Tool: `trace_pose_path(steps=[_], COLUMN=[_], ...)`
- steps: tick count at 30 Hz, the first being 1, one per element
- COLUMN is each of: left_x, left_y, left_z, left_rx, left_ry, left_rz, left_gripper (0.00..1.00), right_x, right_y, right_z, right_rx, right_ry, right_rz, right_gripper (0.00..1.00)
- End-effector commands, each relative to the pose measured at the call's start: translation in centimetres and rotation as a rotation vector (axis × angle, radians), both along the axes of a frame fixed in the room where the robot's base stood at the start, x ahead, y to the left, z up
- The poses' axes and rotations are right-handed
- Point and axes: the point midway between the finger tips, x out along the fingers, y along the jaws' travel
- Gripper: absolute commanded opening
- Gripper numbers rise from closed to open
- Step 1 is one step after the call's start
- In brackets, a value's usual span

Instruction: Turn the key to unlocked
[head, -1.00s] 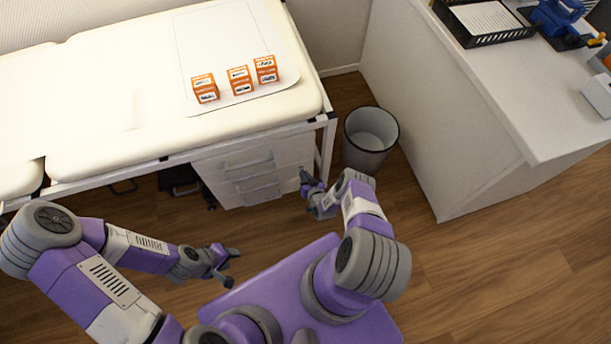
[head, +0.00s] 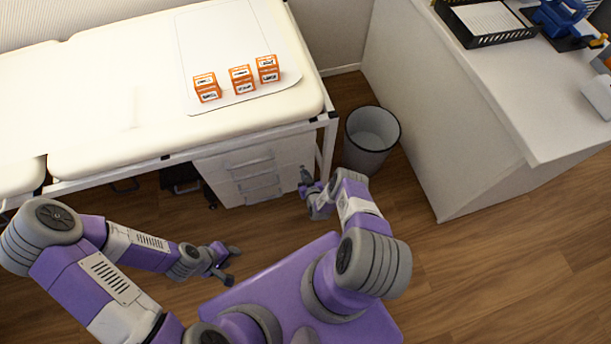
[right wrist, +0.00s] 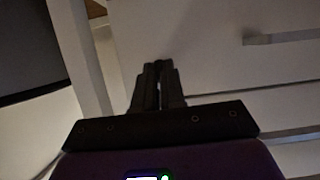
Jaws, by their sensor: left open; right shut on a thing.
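A white drawer cabinet (head: 228,178) with several grey handles stands under the padded bench. My right gripper (head: 306,174) is at the upper right part of the cabinet's front. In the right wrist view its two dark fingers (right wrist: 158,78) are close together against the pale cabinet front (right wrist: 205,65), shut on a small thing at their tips. That is where a key would be, but the fingers hide it and I cannot make out its shape or angle. My left gripper (head: 230,264) is open and empty above the wooden floor, left of my base.
Several orange-and-white boxes (head: 242,79) stand on the cream padded bench (head: 100,100). The bench's white frame leg (head: 328,150) is close beside my right gripper. A grey waste bin (head: 371,140) stands right of it. A white counter (head: 500,100) is further right.

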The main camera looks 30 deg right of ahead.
Motion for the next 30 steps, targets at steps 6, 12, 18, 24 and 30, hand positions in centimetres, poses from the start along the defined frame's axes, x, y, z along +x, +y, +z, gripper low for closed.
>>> trace_pose_path(steps=[6,12,18,24,30], left_x=[0.0,0.0,0.0,0.0,0.0], left_y=[0.0,0.0,0.0,0.0,0.0], left_z=[0.0,0.0,0.9,2.7,3.7], left_rx=[0.000,0.000,0.000,0.000,0.000], left_ry=[0.000,0.000,0.000,0.000,0.000], left_rz=[0.000,0.000,0.000,0.000,0.000], left_gripper=[0.43,0.43,0.43,0.43,0.43], right_x=[0.0,0.0,-1.1,-4.2,-6.3], right_y=[0.0,0.0,0.3,1.0,1.5], right_z=[0.0,0.0,0.6,2.1,2.9], right_rx=[-0.002,-0.001,0.001,0.001,0.000], right_ry=[0.000,0.000,0.002,0.003,0.001], right_rz=[0.001,0.000,0.001,0.000,0.001], right_gripper=[0.35,0.35,0.35,0.35,0.35])
